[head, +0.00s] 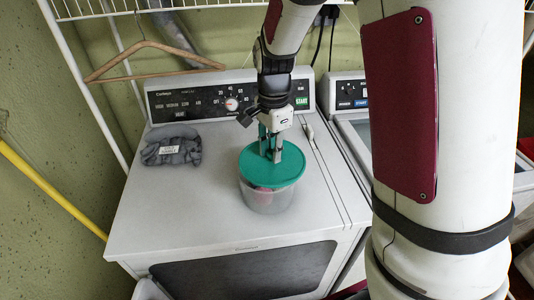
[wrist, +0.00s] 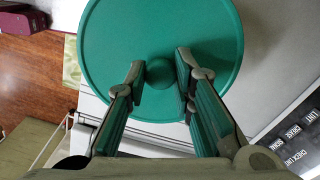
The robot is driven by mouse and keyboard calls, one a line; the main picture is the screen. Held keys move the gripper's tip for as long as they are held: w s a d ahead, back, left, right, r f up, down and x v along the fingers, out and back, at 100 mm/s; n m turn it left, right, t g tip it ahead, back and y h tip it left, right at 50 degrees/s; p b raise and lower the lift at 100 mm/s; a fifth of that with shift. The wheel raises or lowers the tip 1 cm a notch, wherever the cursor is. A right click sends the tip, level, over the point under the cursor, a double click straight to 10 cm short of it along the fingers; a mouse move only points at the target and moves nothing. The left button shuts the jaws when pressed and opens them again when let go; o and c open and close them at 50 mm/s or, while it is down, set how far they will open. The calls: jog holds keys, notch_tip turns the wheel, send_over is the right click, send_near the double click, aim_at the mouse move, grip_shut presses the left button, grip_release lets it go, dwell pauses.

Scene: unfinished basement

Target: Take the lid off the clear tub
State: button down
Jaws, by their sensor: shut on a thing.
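The clear tub (head: 266,202) stands upright on top of the white dryer, with something reddish inside it. Its round green lid (head: 257,172) sits over the tub's mouth; in the wrist view the lid (wrist: 110,45) fills the upper middle and hides the tub. A round green knob (wrist: 160,75) is at the lid's middle. My gripper (head: 271,154) points down at the lid from above. In the wrist view my gripper's fingers (wrist: 160,78) are on either side of the knob, shut on it.
A grey folded cloth (head: 171,146) lies on the dryer top (head: 150,215) at the left. A wooden hanger (head: 150,58) hangs from the wire shelf (head: 110,13) above. The control panel (head: 185,102) rises behind the tub.

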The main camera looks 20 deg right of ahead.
jog(key=s+d+r, duration=0.1)
jog(key=s+d, duration=0.6)
jog(key=s, duration=0.5)
jog(key=shift+s+d+r, duration=0.15)
jog(key=shift+s+d, duration=0.15)
